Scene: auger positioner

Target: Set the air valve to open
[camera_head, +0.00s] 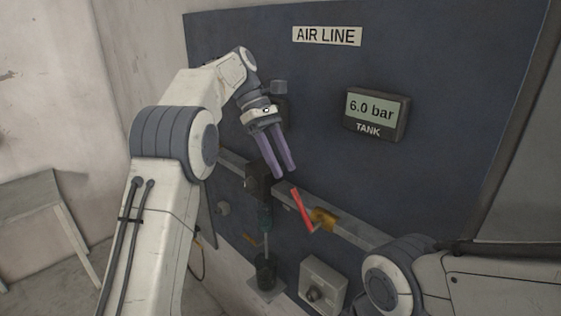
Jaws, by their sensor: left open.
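The air valve has a red lever (302,209) and a brass body (322,219) set in a grey pipe (360,234) on the dark panel. The lever slants steeply, its upper end to the left, and looks crosswise to the pipe. My left gripper (286,174) is open, its two purple fingers pointing down toward the lever. Its tips show just above the lever's upper end, with a small gap in the picture; nothing is between them. My right arm shows at the lower right, but its gripper is out of view.
A dark block (258,181) with a hanging cylinder (265,268) stands left of the valve. A grey box with a knob (320,286) is below. A tank display (376,113) reads 6.0 bar, under an AIR LINE sign (327,36). A grey table (35,215) stands far left.

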